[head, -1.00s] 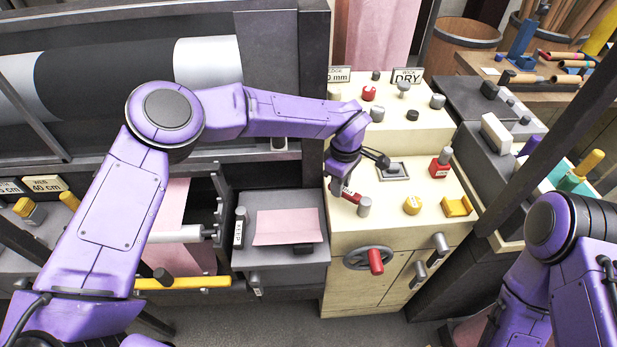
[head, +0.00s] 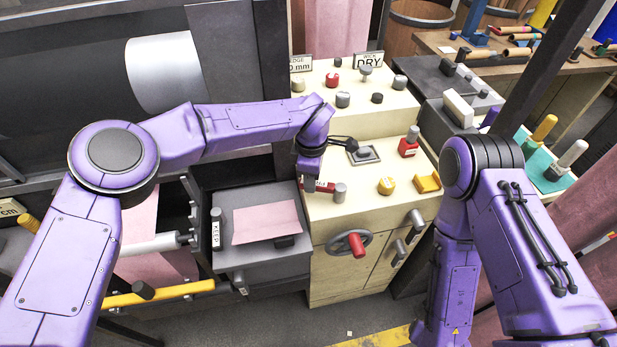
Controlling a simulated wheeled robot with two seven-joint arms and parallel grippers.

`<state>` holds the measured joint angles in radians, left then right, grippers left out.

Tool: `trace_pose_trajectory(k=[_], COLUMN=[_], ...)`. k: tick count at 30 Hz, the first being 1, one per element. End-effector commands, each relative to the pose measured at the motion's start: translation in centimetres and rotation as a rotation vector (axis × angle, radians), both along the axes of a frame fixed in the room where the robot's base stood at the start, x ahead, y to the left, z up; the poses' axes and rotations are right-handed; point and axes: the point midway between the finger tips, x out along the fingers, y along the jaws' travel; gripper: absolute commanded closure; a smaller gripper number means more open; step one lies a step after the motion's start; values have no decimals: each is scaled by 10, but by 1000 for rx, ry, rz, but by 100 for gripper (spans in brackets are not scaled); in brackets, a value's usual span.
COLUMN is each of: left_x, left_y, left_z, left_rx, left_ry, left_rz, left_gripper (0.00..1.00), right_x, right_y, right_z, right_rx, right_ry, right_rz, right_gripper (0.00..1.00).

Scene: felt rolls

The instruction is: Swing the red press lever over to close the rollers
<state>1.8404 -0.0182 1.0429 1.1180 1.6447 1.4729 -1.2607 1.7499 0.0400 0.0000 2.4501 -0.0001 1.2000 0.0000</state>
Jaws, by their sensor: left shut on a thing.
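The cream control console (head: 385,215) stands at the centre right of the head view. A short red lever (head: 325,187) with a white label lies low on its top, beside a grey round post (head: 340,192). My left gripper (head: 309,183) points down at the lever's left end and is shut on it; the wrist hides most of the fingers and the grip. The rollers are at upper left, with a pale roller end (head: 165,72) showing beside a dark band. My right arm is at the right; its gripper is out of view.
A handwheel with a red knob (head: 356,245) is on the console's front. A grey tray with a pink sheet (head: 268,222) is at left. A yellow bar (head: 160,294) crosses below.

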Motion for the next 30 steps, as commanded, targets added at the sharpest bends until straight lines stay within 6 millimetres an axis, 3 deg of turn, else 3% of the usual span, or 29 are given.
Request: trace_pose_trajectory(k=[2,3,5,16,24,30], left_x=[-1,-1,-1,1,1,0], left_y=[0,0,0,1,0,0], left_z=[0,0,0,7,67,100], left_rx=[-1,-1,-1,0,-2,-1], left_ry=[1,1,1,-1,-4,-2], left_rz=[-1,-1,-1,1,2,1], left_gripper=[100,66,47,47,47,47], right_x=[0,0,0,0,0,0], right_y=[0,0,0,0,0,0], right_z=[0,0,0,-3,-18,-21], right_rx=[0,0,0,0,0,0], right_ry=[0,0,0,0,0,0], right_rz=[0,0,0,0,0,0], right_gripper=[29,29,29,29,29,29])
